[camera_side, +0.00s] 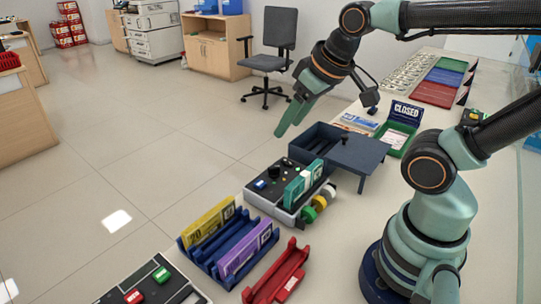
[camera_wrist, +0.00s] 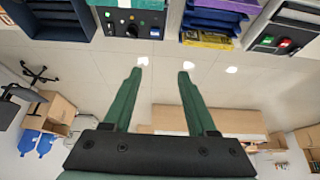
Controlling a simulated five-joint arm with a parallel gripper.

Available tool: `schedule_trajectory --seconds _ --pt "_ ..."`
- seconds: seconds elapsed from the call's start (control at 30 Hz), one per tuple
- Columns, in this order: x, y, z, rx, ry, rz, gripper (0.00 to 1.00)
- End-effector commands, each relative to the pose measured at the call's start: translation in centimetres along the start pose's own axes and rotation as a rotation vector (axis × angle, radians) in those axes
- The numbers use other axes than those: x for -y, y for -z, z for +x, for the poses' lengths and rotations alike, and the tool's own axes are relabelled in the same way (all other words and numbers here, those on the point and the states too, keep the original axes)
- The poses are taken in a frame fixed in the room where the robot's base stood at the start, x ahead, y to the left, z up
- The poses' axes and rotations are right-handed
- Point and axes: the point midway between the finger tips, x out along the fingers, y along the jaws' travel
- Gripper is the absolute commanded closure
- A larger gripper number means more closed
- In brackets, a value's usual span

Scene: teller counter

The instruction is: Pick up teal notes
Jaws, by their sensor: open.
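The teal notes (camera_side: 304,184) stand on edge as a banded bundle on a grey and black device (camera_side: 262,196) in the side view. In the wrist view the teal notes (camera_wrist: 147,4) show as a strip at the top edge, partly cut off. My gripper (camera_side: 288,122) is in the air above and behind the device in the side view, apart from the notes, fingers pointing down and left. In the wrist view my gripper (camera_wrist: 161,72) has its two green fingers spread, with nothing between them.
A blue tray (camera_side: 208,262) holds yellow notes (camera_side: 209,222) and purple notes (camera_side: 247,254). A red holder (camera_side: 275,278) is beside it. A dark blue open box with a raised lid-like panel (camera_side: 352,152) stands behind the notes. Coloured rolls (camera_side: 318,205) sit close to the device's right.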

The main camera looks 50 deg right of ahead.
Motion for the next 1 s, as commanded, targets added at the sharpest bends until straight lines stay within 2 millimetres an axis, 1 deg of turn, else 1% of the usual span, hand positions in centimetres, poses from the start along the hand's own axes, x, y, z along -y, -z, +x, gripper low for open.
schedule_trajectory --seconds 0.13,0.27,0.37,0.53,0.8,0.9,1.0 --pt "-0.1 0.0 0.1 0.008 -0.002 -0.023 0.43" --pt "-0.8 -0.1 0.6 0.053 -0.007 -0.152 0.43" --pt "-1.6 -0.2 1.3 0.113 -0.003 -0.328 0.43" --pt "-3.3 -0.6 2.6 0.223 0.045 -0.67 0.43" --pt "-5.8 -1.6 4.8 0.352 0.215 -1.188 0.43" --pt "-6.6 -1.9 5.4 0.375 0.286 -1.339 0.43" --pt "-7.1 -2.2 5.8 0.384 0.34 -1.446 0.43"
